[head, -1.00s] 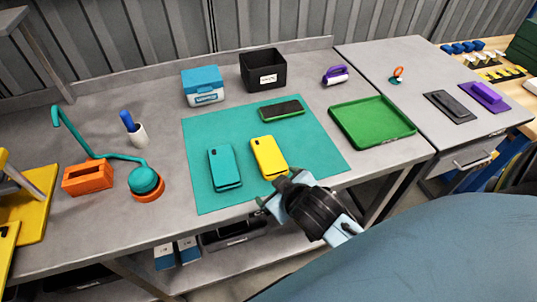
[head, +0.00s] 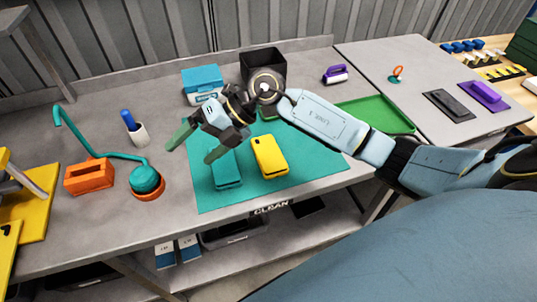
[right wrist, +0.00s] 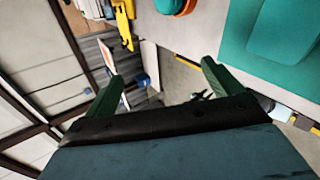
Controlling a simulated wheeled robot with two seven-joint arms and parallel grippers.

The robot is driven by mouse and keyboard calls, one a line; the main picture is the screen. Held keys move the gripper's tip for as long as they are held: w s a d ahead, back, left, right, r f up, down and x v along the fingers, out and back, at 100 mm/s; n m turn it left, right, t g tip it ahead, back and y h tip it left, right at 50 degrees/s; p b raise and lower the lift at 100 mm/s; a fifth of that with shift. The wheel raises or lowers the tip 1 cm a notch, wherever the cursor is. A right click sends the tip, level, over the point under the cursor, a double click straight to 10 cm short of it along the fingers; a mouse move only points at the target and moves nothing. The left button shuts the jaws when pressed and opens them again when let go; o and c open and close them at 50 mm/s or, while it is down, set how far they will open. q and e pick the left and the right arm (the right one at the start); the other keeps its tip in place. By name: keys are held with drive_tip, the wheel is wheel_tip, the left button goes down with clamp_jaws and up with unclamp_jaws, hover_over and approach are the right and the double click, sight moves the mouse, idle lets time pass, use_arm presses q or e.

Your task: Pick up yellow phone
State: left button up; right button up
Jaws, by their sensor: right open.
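The yellow phone (head: 270,157) lies on the teal mat (head: 310,150), tilted a little, right of the teal phone (head: 227,172). My right gripper (head: 196,144) is open and empty, above the mat's left side. Its fingers point to the lower left, beside and above the teal phone, away from the yellow phone. In the right wrist view the open green fingers (right wrist: 162,85) have nothing between them. A teal phone shape shows at that view's upper right; the yellow phone does not clearly show there. The third phone on the mat is mostly hidden behind my right arm. My left gripper is not in view.
A green tray (head: 385,112) is partly covered by my right arm. A blue box (head: 201,82) and a black bin (head: 263,66) stand at the back. An orange block (head: 89,176) and a teal lamp (head: 146,180) stand at left. The mat's front right is clear.

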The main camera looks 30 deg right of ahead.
drive_tip(key=w+d+f+h, duration=0.2)
drive_tip(key=d+h, duration=0.4)
drive_tip(key=d, duration=0.4)
drive_tip(key=m+g+h, duration=0.2)
drive_tip(key=h, duration=0.3)
hover_over(269, 152)
drive_tip(key=f, duration=0.6)
drive_tip(key=shift+s+d+f, duration=0.2)
drive_tip(key=shift+s+d, duration=0.05)
drive_tip(key=shift+w+a+f, duration=0.15)
drive_tip(key=shift+f, duration=1.35)
drive_tip(key=shift+w+a+f, duration=0.1)
drive_tip(key=shift+a+f, duration=0.05)
drive_tip(key=shift+f, duration=1.35)
drive_tip(key=shift+c, duration=0.3)
drive_tip(key=c, duration=1.1)
